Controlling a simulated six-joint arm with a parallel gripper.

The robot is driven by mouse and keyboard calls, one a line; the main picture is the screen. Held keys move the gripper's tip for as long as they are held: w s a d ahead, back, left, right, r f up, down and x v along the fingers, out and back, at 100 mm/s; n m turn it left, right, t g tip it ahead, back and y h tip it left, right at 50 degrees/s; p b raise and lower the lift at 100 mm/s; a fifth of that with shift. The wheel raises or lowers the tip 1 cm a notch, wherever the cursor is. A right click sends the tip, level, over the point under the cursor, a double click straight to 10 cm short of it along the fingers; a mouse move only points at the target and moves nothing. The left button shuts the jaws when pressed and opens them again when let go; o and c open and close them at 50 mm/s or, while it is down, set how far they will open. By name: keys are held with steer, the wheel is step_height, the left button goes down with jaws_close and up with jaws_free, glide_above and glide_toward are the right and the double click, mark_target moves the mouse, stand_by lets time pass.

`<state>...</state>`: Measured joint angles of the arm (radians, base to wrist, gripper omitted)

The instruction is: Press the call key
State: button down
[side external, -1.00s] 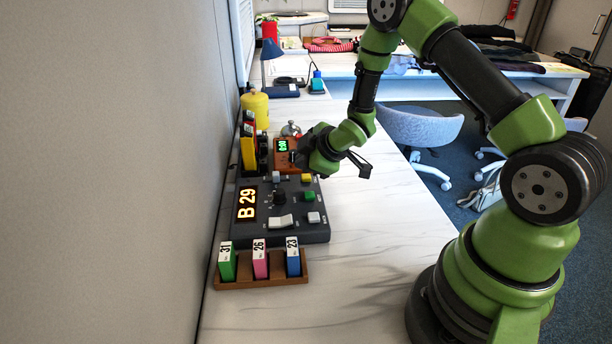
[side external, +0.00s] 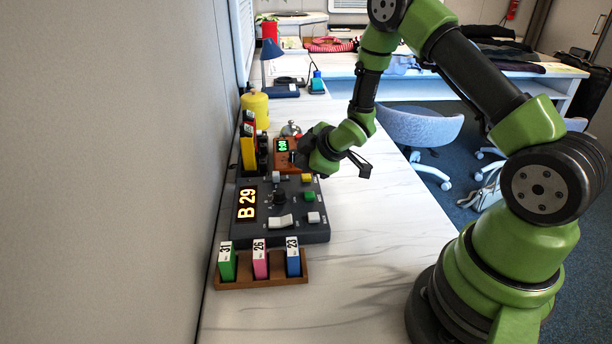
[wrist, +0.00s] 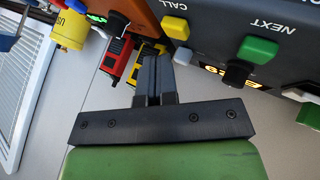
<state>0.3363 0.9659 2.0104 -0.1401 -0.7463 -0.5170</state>
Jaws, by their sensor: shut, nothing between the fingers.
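The call key is a yellow square key (wrist: 175,27) beside the word CALL on a dark control box.
The box (side external: 262,237) also has a green key (side external: 310,196) marked NEXT, a knob (side external: 279,197), a rocker (side external: 281,221) and pale keys. An orange device (side external: 284,165) and a yellow canister (side external: 256,106) stand beyond. A wooden tag rack (side external: 262,282) is in front. The counter's right side is clear.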

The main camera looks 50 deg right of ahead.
mark_target(305, 177)
steer(key=shift+f, duration=0.15)
stand_by(0.7)
steer(key=shift+f, duration=0.25)
steer(key=shift+f, duration=0.55)
stand_by(0.6)
steer(key=shift+r, duration=1)
steer(key=shift+r, duration=2.5)
